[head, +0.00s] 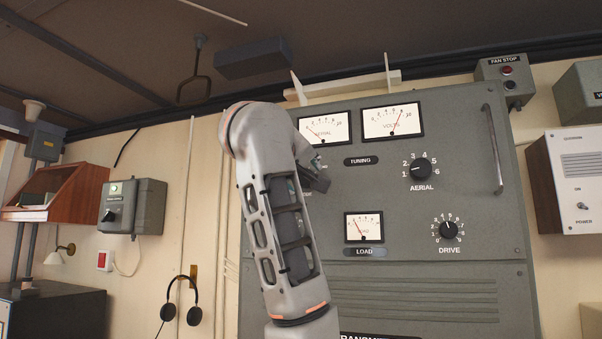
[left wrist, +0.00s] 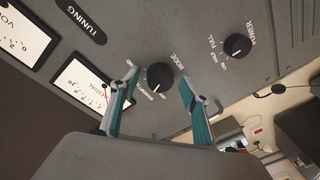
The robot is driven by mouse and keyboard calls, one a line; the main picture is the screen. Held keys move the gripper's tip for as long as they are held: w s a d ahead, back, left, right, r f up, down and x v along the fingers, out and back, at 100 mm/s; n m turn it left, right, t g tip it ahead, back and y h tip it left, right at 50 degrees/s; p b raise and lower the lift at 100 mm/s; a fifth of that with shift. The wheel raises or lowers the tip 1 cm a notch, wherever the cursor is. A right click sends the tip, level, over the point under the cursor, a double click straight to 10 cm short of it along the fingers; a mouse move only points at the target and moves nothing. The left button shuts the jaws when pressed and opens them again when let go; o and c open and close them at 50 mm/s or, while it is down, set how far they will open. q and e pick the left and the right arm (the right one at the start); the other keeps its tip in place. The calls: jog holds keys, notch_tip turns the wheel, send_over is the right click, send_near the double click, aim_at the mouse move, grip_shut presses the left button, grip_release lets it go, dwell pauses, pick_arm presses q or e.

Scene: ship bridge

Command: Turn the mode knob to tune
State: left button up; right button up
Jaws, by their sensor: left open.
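The mode knob (left wrist: 160,76) is a round black knob with a white pointer mark on the grey panel, in the left wrist view. Its pointer is on the side toward my gripper; the small position labels around it are too blurred to read surely. My left gripper (left wrist: 158,82) is open, with one teal-padded finger on each side of the knob in the picture. I cannot tell whether the pads touch it. In the head view my left gripper (head: 316,181) is at the panel, left of the tuning label, and my arm hides the mode knob.
The power knob (left wrist: 237,46) is beyond the right finger in the wrist view. The aerial knob (head: 421,169), drive knob (head: 448,230) and load meter (head: 364,227) are right of my arm on the transmitter panel (head: 390,195). A handle (head: 494,150) stands out at its right.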

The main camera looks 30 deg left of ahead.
pick_arm(q)
jog(key=c, duration=1.1)
pick_arm(e)
jog(key=shift+a+r, duration=0.15)
